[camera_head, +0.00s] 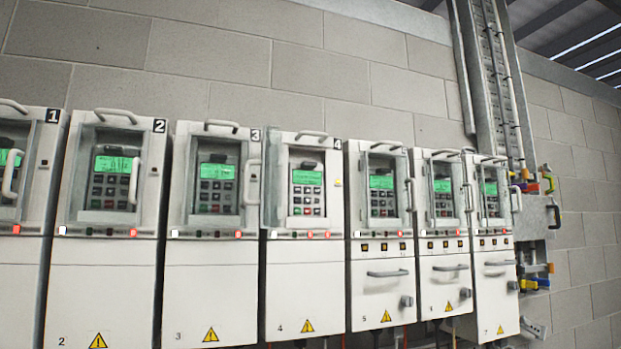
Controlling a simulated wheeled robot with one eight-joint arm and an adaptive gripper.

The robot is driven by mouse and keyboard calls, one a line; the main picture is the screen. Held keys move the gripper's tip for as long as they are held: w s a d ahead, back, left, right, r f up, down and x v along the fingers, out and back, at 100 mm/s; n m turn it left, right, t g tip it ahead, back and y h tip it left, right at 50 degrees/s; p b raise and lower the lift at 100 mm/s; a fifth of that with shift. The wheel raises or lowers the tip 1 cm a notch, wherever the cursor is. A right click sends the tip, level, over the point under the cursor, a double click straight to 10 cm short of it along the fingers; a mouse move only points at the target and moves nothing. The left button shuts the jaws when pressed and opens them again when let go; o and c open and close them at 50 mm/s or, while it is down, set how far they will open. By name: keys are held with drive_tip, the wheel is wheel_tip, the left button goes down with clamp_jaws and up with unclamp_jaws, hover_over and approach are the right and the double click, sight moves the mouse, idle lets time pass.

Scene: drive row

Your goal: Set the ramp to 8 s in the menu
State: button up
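Several white drive cabinets stand in a row against the wall, each with a green-lit display and a keypad. On drive 4 (290,285) the clear door looks swung open to the left, and its display (307,177) and keypad (307,199) appear uncovered. The display text is too small to read. Drives 1 (20,290), 2 (105,275), 3 (210,280), 5 (375,290), 6 (442,285) and 7 (495,290) show windowed doors with handles over their panels. My gripper is not in view.
Small indicator lights, some red, run below the panels. Drives 5 to 7 have lower handles and knobs. A cable tray (497,80) rises at the right, above a grey box (537,217) with coloured parts. Block wall (240,60) lies behind.

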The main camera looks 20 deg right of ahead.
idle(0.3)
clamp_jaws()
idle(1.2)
